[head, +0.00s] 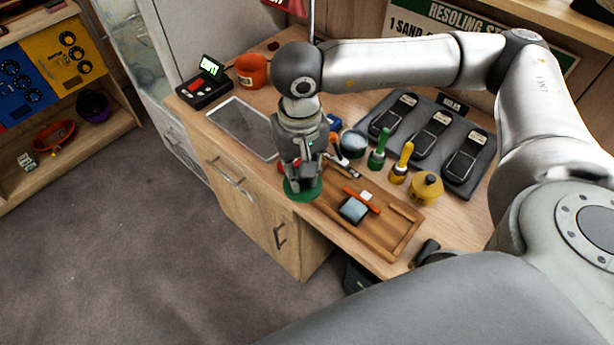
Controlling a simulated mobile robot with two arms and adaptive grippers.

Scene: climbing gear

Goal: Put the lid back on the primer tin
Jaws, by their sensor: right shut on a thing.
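My right gripper (302,172) points down and is shut on a round green lid (301,190), held roughly level at the front edge of the workbench, by the left end of the wooden tray. The fingers and wrist hide part of the lid and its grip point. A round, open-looking tin (353,143) with a grey-blue top stands behind and to the right of the gripper; it may be the primer tin, but no label is readable. My left gripper is not in view.
The wooden tray (402,247) holds a dark block (353,209) and an orange-handled tool (361,200). Green (378,158) and yellow (402,163) bottles, a yellow pot (427,188) and a shoe rack (462,185) stand right. A flat panel (244,126) lies left.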

